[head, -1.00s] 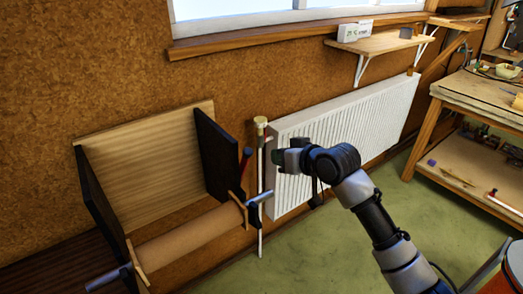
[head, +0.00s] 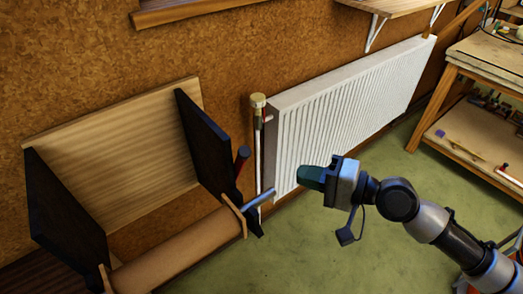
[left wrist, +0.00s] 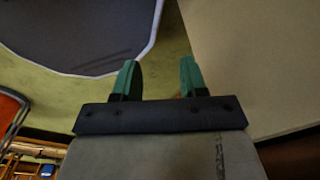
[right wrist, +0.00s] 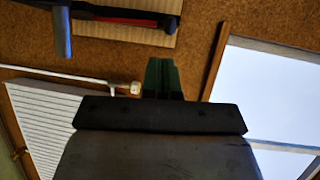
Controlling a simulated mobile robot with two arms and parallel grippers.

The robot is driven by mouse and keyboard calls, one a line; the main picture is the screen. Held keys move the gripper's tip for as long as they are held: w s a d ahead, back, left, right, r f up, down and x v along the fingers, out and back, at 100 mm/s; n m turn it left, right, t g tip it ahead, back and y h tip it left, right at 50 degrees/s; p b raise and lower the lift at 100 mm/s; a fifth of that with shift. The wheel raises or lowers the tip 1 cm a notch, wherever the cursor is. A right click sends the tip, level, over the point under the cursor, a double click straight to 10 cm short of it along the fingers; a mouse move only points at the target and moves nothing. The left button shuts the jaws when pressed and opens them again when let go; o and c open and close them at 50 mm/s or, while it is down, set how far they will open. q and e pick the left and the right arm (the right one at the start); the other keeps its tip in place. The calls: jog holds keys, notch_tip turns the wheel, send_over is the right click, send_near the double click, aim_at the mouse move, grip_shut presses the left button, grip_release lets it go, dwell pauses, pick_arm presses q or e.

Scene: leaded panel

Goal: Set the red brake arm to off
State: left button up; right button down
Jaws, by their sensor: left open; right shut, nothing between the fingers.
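The red brake arm (head: 241,160) stands up beside the dark right side panel (head: 205,145) of a wooden roller stand in the head view. In the right wrist view the red arm (right wrist: 125,16) lies across the top against dark parts. My right gripper (head: 311,178) is shut and empty, to the right of the brake arm and apart from it, in front of the radiator. Its green fingers (right wrist: 162,78) are together in the right wrist view. My left gripper (left wrist: 160,78) is open and empty in the left wrist view; it is not in the head view.
A brown roll (head: 180,250) with a metal axle end (head: 259,199) sits at the stand's front. A white radiator (head: 350,110) and a capped pipe (head: 258,105) are on the wall to the right. A wooden workbench (head: 490,60) stands far right. Green floor between is clear.

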aim_at(246, 147)
pick_arm(q)
jog(key=r+p, duration=0.1)
jog(key=w+r+p, duration=0.1)
jog(key=r+p, duration=0.2)
jog(key=r, duration=0.1)
jog(key=shift+w+r, duration=0.1)
jog(key=shift+w, duration=0.15)
pick_arm(e)
jog(key=r+x, duration=0.1)
jog(key=x, duration=0.9)
jog(key=shift+w, duration=0.2)
jog(key=shift+w+a+r+p, duration=0.45)
jog(key=shift+w+a+r, duration=0.25)
jog(key=shift+w, duration=0.15)
pick_arm(q)
jog(key=shift+s+r, duration=0.1)
jog(key=shift+r, duration=0.15)
pick_arm(e)
jog(key=shift+w+a, duration=0.1)
jog(key=shift+w, duration=0.05)
pick_arm(q)
jog(key=shift+d, duration=0.15)
